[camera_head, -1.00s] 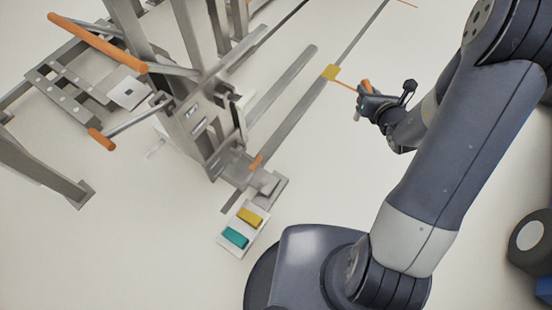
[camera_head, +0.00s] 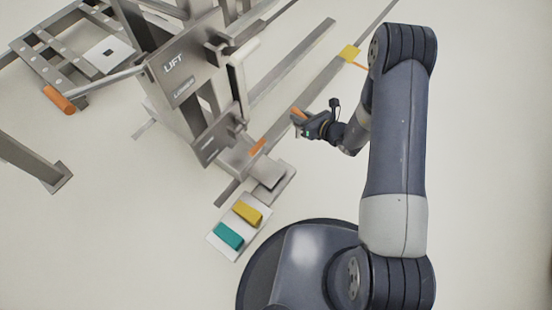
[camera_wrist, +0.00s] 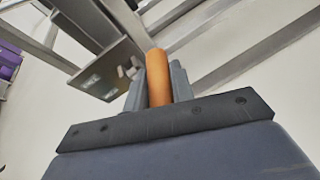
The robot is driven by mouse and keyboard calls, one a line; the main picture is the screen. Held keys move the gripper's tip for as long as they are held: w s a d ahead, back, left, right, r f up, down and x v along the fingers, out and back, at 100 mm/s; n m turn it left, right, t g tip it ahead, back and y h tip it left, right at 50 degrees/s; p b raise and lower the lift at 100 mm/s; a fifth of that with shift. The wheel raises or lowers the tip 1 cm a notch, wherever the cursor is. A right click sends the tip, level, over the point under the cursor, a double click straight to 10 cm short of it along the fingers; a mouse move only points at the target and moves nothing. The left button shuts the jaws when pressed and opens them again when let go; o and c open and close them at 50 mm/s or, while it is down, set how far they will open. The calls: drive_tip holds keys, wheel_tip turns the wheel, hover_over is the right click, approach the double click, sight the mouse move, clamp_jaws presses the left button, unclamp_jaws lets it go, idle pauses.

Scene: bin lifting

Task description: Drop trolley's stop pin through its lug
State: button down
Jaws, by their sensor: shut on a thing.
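My gripper (camera_head: 298,118) is shut on an orange-handled pin (camera_head: 297,112). In the wrist view the pin's orange handle (camera_wrist: 158,78) stands between the two grey fingers; its lower end is hidden there. The grey metal trolley (camera_head: 180,75) stands left of my gripper, its plate marked LIFT and LOWER. A small orange piece (camera_head: 257,147) sits low at the trolley's foot, below and left of my gripper. The pin is apart from the trolley in the head view. I cannot make out the lug clearly.
A white plate with a yellow pedal (camera_head: 247,212) and a teal pedal (camera_head: 229,236) lies by the trolley's foot. A yellow block (camera_head: 349,53) sits by a long floor rail. An orange-ended handle (camera_head: 59,99) sticks out left.

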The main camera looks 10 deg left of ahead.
drive_tip(key=s+a+f+n+g+b, duration=0.1)
drive_tip(key=a+f+b, duration=0.1)
drive_tip(key=f, duration=0.5)
drive_tip(key=s+a+f+n+g+y+b, duration=0.1)
drive_tip(key=s+a+f+b, duration=0.1)
drive_tip(key=f+b, duration=0.3)
drive_tip(key=s+a+f+g+b, duration=0.1)
drive_tip(key=s+a+f+b, duration=0.1)
drive_tip(key=f, duration=0.9)
drive_tip(key=shift+s+a+f+n+y+b, duration=0.2)
drive_tip(key=shift+a+n+y+b, duration=0.3)
drive_tip(key=shift+b, duration=0.6)
drive_tip(key=shift+f+b, duration=0.4)
drive_tip(key=shift+b, duration=0.15)
drive_tip(key=shift+f+b, duration=0.3)
drive_tip(key=shift+f, duration=0.05)
drive_tip(key=shift+f+b, duration=1.4)
drive_tip(key=shift+f, duration=2.35)
